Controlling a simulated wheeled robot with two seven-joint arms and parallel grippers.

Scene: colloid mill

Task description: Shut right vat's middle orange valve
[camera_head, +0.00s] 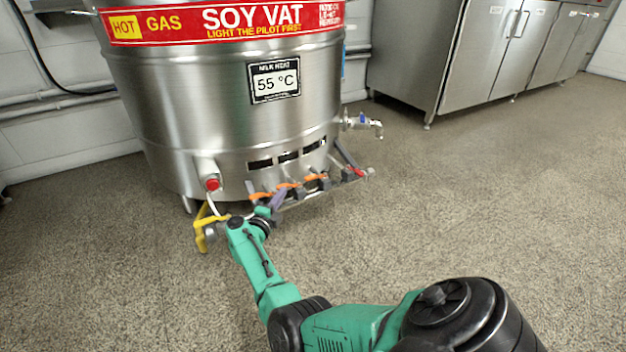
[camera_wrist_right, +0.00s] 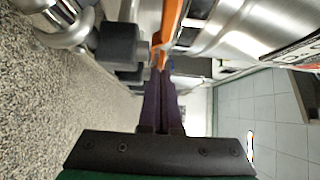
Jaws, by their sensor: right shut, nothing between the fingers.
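The soy vat (camera_head: 225,110) is a large steel drum with a red sign and a 55 °C label. Along its lower front sits a row of valves with orange handles; the middle orange valve (camera_head: 289,186) is between two others. My right gripper (camera_head: 279,191) is shut and empty, its purple fingers close to the middle valve. In the right wrist view the shut fingers (camera_wrist_right: 160,72) point at an orange handle (camera_wrist_right: 170,22), with their tips near its end. I cannot tell whether they touch. My left gripper is not in view.
Other orange handles (camera_head: 260,196) (camera_head: 317,177) flank the middle one. A yellow pipe (camera_head: 203,234) and red-ended fitting (camera_head: 212,184) are left of the gripper. A red-tipped lever (camera_head: 357,171) and a tap (camera_head: 363,123) are to the right. Steel cabinets (camera_head: 415,55) stand behind; the floor (camera_head: 480,190) is clear.

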